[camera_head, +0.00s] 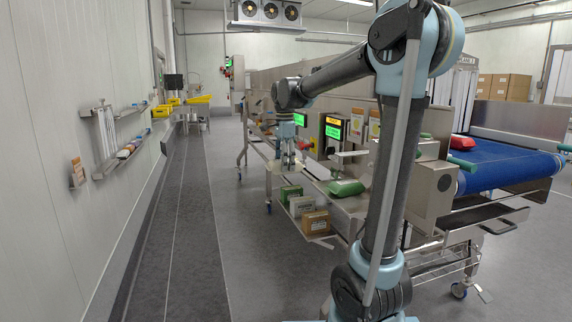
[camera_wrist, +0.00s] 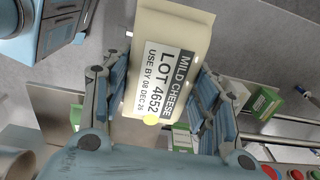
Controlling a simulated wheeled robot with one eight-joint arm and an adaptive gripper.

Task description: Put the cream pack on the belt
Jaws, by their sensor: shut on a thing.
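The cream pack (camera_wrist: 180,28) is a pale block with a white label reading "MILD CHEESE LOT 4652" and a yellow dot near its lower end. My gripper (camera_wrist: 158,88) is shut on it, with a ridged finger along each side, in the wrist view. In the head view my gripper (camera_head: 288,158) hangs from the arm left of the control panels; the pack is too small there to make out clearly.
A green pack (camera_head: 345,187) lies on a steel surface beside the machine. Green, white and brown cartons (camera_head: 315,222) stand low below my gripper. Lit green screens (camera_head: 333,131) are close to its right. The grey floor at the left is clear.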

